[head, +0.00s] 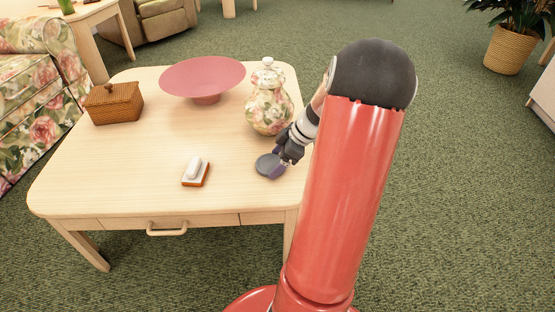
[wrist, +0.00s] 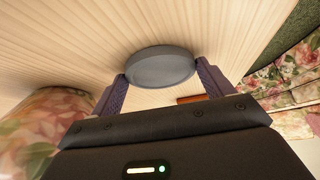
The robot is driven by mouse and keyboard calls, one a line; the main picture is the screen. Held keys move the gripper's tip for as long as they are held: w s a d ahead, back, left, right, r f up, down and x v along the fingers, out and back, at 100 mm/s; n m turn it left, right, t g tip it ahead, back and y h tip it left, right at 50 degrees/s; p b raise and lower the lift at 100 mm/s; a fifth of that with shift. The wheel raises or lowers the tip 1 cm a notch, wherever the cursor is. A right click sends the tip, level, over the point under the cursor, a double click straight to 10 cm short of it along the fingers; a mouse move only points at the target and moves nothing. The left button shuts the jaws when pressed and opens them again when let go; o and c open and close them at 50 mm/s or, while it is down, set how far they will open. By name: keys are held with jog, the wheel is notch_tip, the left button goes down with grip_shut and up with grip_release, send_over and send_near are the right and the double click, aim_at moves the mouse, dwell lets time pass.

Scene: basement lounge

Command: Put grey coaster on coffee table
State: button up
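The grey coaster (head: 266,164) is a dark round disc at the right side of the coffee table (head: 130,190). In the wrist view the coaster (wrist: 160,67) sits between my two purple fingertips, one at each side of its rim, and both look in contact. My gripper (head: 277,168) reaches down over the table's right edge and is shut on the coaster. It also shows in the wrist view (wrist: 161,68). The coaster is at or just above the wooden top; I cannot tell whether a small gap lies beneath it. My gripper covers part of it in the head view.
A floral lidded jar (head: 269,105) stands just behind my gripper. A white bar on a brown dish (head: 195,172) lies left of the coaster. A pink bowl (head: 203,78) and a wicker box (head: 114,103) stand farther back. The table's front left is clear.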

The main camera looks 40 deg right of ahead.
jog(key=o, duration=0.4)
jog(key=shift+r, duration=0.15)
jog(key=p+v, duration=0.2)
jog(key=v, duration=1)
jog(key=a+r+m+g+h, duration=0.1)
jog(key=a+r+m+h, duration=0.15)
jog(key=a, duration=0.75)
jog(key=a+r+m+g+h, duration=0.1)
jog(key=a+r, duration=0.3)
jog(key=a, duration=0.5)
jog(key=s+a+r+m+t+h, duration=0.1)
jog(key=s+a+m, duration=0.4)
jog(key=s+a, duration=0.5)
jog(key=a+t, duration=0.1)
jog(key=a, duration=0.1)
jog(key=shift+a+r+t, duration=0.2)
jog(key=shift+a+t, duration=0.15)
jog(key=shift+t, duration=0.05)
